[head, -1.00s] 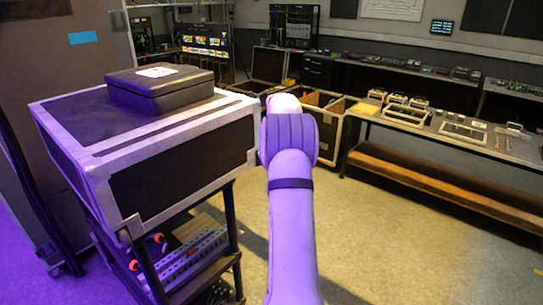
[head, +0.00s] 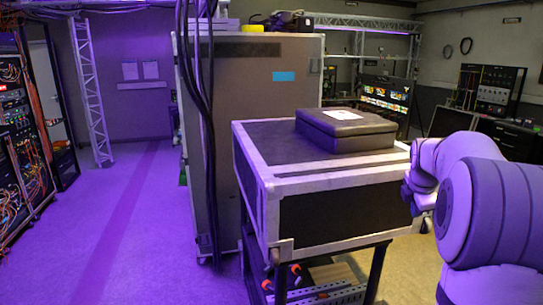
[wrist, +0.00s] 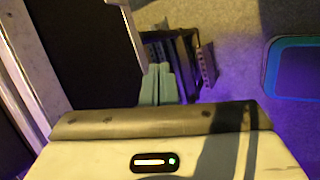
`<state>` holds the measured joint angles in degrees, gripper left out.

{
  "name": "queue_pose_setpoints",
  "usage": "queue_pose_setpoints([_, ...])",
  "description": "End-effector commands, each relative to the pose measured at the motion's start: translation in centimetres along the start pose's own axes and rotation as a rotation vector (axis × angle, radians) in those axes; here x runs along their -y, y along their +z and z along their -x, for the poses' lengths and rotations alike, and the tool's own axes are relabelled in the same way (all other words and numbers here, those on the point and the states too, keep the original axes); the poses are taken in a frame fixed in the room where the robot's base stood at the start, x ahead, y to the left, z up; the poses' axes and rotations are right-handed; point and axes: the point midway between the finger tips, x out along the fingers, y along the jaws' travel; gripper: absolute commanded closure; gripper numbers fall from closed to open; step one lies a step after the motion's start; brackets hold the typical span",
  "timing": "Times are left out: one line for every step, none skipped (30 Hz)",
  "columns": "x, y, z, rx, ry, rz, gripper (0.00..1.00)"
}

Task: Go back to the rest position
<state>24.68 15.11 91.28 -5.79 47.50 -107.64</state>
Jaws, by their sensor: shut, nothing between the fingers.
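My gripper (wrist: 159,70) shows in the wrist view as two pale green fingers side by side, shut and empty, above the floor. The white wrist housing with a small green light fills the bottom of that view. In the head view my pale arm is bent at the right edge, beside the right end of a black flight case (head: 335,215) with metal edging. Its fingers are not clear there. The flight case sits on a dark frame, and its edge shows at the left of the wrist view.
A black box (head: 346,131) with a white label lies on the flight case. A tall grey cabinet (head: 250,95) with hanging cables (head: 196,130) stands behind. Cable racks (head: 22,140) and a truss (head: 90,90) are at left; floor between is clear. A blue-rimmed object (wrist: 272,70) lies right in the wrist view.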

Motion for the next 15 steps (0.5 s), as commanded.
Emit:
queue_pose_setpoints([1.3, -2.5, 1.4, -0.018, 0.002, -0.084, 1.0])
queue_pose_setpoints([2.1, -3.8, 2.2, -0.03, 0.0, -0.143, 1.0])
queue_pose_setpoints([3.3, -5.5, 3.1, -0.044, -0.006, -0.225, 1.0])
queue_pose_setpoints([4.3, -6.8, 3.8, -0.055, -0.011, -0.286, 1.0])
queue_pose_setpoints([5.3, -8.0, 4.4, -0.065, -0.017, -0.346, 1.0])
queue_pose_setpoints([6.7, -9.5, 5.3, -0.078, -0.025, -0.426, 1.0])
queue_pose_setpoints([7.8, -10.6, 5.9, -0.087, -0.033, -0.486, 1.0])
queue_pose_setpoints([9.0, -11.7, 6.4, -0.095, -0.042, -0.547, 1.0])
queue_pose_setpoints([10.6, -13.1, 7.0, -0.106, -0.055, -0.626, 1.0])
queue_pose_setpoints([11.9, -14.1, 7.5, -0.113, -0.065, -0.686, 1.0])
queue_pose_setpoints([13.2, -15.1, 7.9, -0.12, -0.076, -0.747, 1.0])
queue_pose_setpoints([15.0, -16.4, 8.4, -0.128, -0.091, -0.826, 1.0])
queue_pose_setpoints([16.4, -17.2, 8.7, -0.133, -0.103, -0.886, 1.0])
queue_pose_setpoints([17.8, -18.1, 9.0, -0.138, -0.116, -0.945, 1.0])
queue_pose_setpoints([19.7, -19.1, 9.2, -0.141, -0.135, -1.023, 1.0])
